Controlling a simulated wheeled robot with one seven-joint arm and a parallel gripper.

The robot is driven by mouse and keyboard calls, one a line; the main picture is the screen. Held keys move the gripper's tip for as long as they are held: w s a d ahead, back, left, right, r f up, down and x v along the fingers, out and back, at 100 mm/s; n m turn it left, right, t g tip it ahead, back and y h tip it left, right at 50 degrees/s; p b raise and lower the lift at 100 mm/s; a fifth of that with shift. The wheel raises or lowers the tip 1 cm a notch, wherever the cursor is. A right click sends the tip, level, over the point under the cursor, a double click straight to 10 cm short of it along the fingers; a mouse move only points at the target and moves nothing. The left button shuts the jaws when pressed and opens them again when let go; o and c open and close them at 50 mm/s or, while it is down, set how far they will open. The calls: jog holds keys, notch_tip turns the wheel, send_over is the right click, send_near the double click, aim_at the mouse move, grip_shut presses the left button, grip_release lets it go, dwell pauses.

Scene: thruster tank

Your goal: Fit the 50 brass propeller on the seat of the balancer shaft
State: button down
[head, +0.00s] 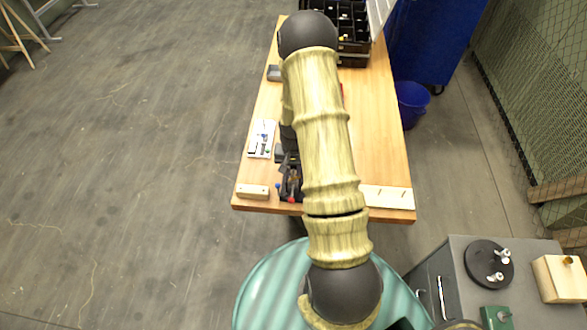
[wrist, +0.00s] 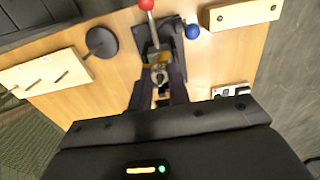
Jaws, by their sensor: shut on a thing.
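My gripper (wrist: 158,82) points down at the bench in the wrist view, with its dark fingers close together. Between the fingertips is a small pale metallic piece (wrist: 158,75); its shape is mostly hidden, and I cannot tell surely whether it is the brass propeller. Just beyond the fingertips is a dark fixture (wrist: 165,45) with a red-knobbed lever (wrist: 147,5) and a blue knob (wrist: 192,31). I cannot make out a balancer shaft or its seat for certain. In the head view my arm hides the gripper and the middle of the bench; the fixture (head: 290,185) shows partly beside the arm.
A black disc with a peg (wrist: 101,43) and a pale board with pins (wrist: 45,75) stand left in the wrist view. A wooden block (wrist: 240,13) lies right. In the head view, a black organiser (head: 352,50) sits at the bench's far end and a grey cabinet (head: 455,262) at lower right.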

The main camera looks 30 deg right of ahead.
jog(key=c, duration=1.2)
grip_release()
jog(key=shift+c, duration=0.2)
notch_tip(320, 180, up, 17)
jog(key=b, duration=0.2)
jog(key=shift+r+b, duration=0.2)
jog(key=shift+b, duration=0.15)
notch_tip(320, 180, up, 4)
jog(key=p, duration=0.3)
